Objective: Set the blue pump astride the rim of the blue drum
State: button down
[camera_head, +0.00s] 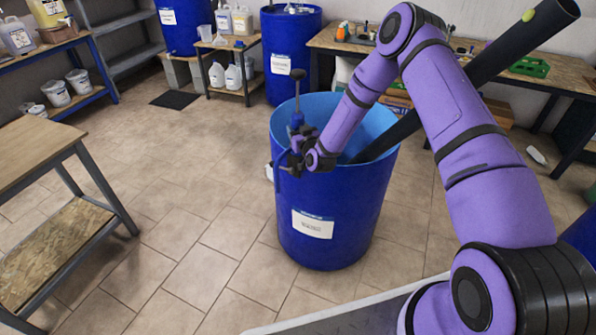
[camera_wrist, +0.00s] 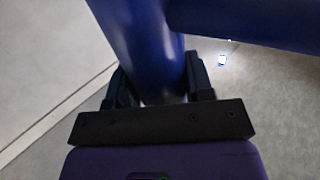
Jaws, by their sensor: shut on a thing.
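The blue drum (camera_head: 320,225) stands open-topped on the tiled floor in the head view, with a pale label on its front. The blue pump (camera_head: 297,119) is upright at the drum's left rim, its grey knob on top. A thin blue pipe of it hangs down on the outer left side. My gripper (camera_head: 299,152) is at the pump's lower body, beside the rim. In the wrist view the fingers (camera_wrist: 160,85) are shut around a blue cylinder of the pump (camera_wrist: 150,45). My wrist hides where pump and rim meet, so I cannot tell if they touch.
A long dark tube (camera_head: 505,50) slants behind my arm down to the drum's opening. A wooden-topped table (camera_head: 30,147) stands at left, other blue drums (camera_head: 290,50) and a workbench (camera_head: 400,55) at the back.

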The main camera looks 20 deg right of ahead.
jog(key=shift+r, duration=1.2)
notch_tip(320, 180, up, 73)
jog(key=shift+f, duration=0.2)
dwell(3.3)
dwell(0.3)
